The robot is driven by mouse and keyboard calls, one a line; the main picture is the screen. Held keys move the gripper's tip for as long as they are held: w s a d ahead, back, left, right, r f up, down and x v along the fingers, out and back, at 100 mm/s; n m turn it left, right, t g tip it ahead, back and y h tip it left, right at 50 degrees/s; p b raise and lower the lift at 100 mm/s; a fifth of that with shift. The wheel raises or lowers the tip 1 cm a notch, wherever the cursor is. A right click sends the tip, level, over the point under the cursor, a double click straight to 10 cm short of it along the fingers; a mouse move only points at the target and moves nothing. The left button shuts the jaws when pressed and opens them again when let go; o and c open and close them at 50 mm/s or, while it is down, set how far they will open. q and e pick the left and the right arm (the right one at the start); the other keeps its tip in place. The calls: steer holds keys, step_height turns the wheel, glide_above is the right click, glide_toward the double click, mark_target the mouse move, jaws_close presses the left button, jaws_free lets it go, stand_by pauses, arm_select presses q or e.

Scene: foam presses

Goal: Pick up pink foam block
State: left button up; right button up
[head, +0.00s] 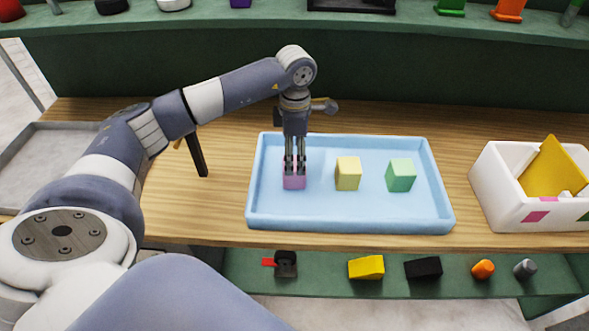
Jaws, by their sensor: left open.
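The pink foam block (294,183) stands in the left part of the light blue tray (350,222) on the wooden table. My left gripper (294,171) points straight down over it, open, with its fingertips at the block's upper part. The fingers hide some of the block, and I cannot tell whether they touch it. A yellow foam block (347,174) stands in the middle of the tray and a green foam block (401,176) to the right of it. My right gripper is not in view.
A white bin (500,205) with a yellow wedge (556,167) stands right of the tray. A grey tray (50,138) is at the left. A lower green shelf (325,285) holds several small items. A higher green shelf (350,28) runs along the back.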

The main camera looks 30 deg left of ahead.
mark_target(294, 182)
arm_select(q)
steer(key=f, duration=0.1)
steer(key=f+p, duration=0.1)
steer(key=f, duration=0.1)
steer(key=f+p, duration=0.1)
steer(key=shift+s+d+f, duration=0.1)
steer(key=shift+s+f, duration=0.15)
steer(key=shift+f, duration=0.7)
steer(key=c, duration=1)
